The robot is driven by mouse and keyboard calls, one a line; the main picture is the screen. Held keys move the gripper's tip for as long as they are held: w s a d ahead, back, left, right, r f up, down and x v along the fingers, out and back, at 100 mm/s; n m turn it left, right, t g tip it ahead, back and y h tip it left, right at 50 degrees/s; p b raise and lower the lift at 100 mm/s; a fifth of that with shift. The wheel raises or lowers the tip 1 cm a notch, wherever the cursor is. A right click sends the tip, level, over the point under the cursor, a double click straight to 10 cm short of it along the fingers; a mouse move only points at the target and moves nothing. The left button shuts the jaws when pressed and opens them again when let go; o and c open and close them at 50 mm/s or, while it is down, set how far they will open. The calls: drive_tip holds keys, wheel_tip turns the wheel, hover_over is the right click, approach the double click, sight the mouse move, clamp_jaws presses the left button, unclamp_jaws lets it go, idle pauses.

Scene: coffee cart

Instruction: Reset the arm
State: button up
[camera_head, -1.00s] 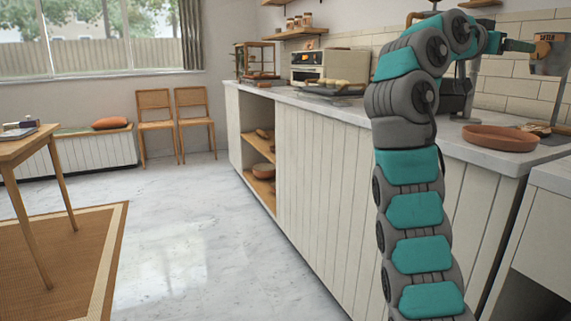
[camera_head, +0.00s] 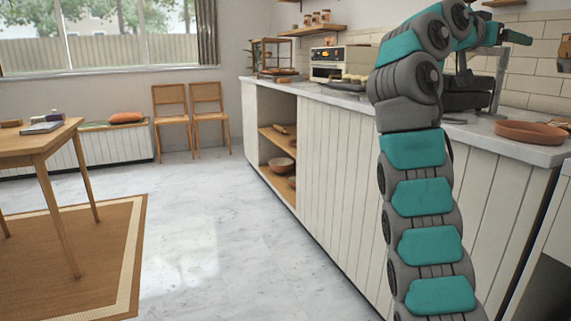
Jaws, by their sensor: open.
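My arm rises along the right side of the view, with grey and teal links, and bends to the right at the top. My gripper (camera_head: 516,37) is at its far end, small and partly turned away, above the counter near the tiled wall. It is open, and I see nothing held in it. The dark coffee machine (camera_head: 468,92) stands on the counter behind and below the wrist, partly hidden by the arm.
The white counter (camera_head: 345,100) runs along the right, with a terracotta dish (camera_head: 531,132) near its end. A toaster oven (camera_head: 326,63) stands farther back. A wooden table (camera_head: 45,143) is on the left, over a brown rug (camera_head: 85,255). Two chairs (camera_head: 190,115) stand at the back. The middle floor is clear.

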drive_tip(key=w+a+f+n+y, duration=0.3)
drive_tip(key=a+f+n+y, duration=0.25)
drive_tip(key=f, duration=0.35)
drive_tip(key=s+a+f+n+g+y+p, duration=0.1)
drive_tip(key=s+a+f+n+g+y, duration=0.15)
drive_tip(key=s+f, duration=0.4)
drive_tip(key=s+a+f+n+g+y+p, duration=0.1)
drive_tip(key=s+a+f, duration=0.2)
drive_tip(key=f, duration=0.6)
drive_tip(key=s+a+f+n+g+y, duration=0.1)
drive_tip(key=s+a+f+g+y, duration=0.1)
drive_tip(key=s+a+f, duration=0.4)
drive_tip(key=s+a+f+n+g+y, duration=0.1)
drive_tip(key=s+a+f, duration=0.5)
drive_tip(key=s+f, duration=0.6)
drive_tip(key=s+a+f+n+g+y, duration=0.1)
drive_tip(key=s+a+f+y, duration=0.3)
drive_tip(key=s+f, duration=0.5)
drive_tip(key=s+a+g, duration=0.1)
drive_tip(key=s+a, duration=0.1)
drive_tip(key=s, duration=0.7)
drive_tip(key=shift+a+f+g+p, duration=0.2)
drive_tip(key=shift+a+g+p, duration=0.15)
drive_tip(key=shift+p, duration=0.05)
